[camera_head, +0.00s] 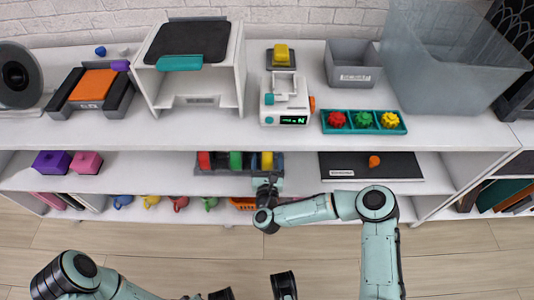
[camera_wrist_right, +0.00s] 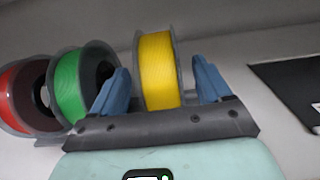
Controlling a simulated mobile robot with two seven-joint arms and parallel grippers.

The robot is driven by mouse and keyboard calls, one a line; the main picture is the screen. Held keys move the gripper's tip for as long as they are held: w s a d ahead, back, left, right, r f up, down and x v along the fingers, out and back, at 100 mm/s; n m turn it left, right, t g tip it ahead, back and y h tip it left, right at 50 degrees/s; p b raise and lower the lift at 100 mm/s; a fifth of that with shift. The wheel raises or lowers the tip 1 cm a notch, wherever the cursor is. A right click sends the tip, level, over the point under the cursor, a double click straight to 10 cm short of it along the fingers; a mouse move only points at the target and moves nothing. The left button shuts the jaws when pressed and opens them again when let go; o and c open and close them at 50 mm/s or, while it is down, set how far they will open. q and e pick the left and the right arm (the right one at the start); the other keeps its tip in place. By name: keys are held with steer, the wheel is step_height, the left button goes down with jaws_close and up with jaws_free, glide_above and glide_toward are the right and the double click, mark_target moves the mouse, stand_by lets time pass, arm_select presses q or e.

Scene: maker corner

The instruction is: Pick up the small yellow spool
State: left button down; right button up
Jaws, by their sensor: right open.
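The small yellow spool (camera_head: 267,160) stands upright at the right end of a row of three on the middle shelf. My right gripper (camera_head: 268,181) is just in front of it. In the right wrist view, the yellow spool (camera_wrist_right: 157,72) shows between the two blue fingers of my open right gripper (camera_wrist_right: 161,88), with a gap on each side. Whether the fingers reach around the spool is hard to tell. The green spool (camera_wrist_right: 82,85) is left of the left finger, and the red spool (camera_wrist_right: 28,98) is further left.
The spools stand in a dark rack (camera_head: 220,172). A dark mat (camera_head: 340,172) with an orange piece (camera_head: 374,161) lies to the right. The upper shelf edge (camera_head: 180,143) runs close above the spools. Mugs (camera_head: 180,203) and an orange basket (camera_head: 243,204) are below.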

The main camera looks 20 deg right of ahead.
steer(key=shift+x, duration=0.8)
steer(key=c, duration=1.2)
steer(key=shift+r, duration=0.1)
steer(key=shift+c, duration=0.5)
steer(key=shift+r, duration=0.1)
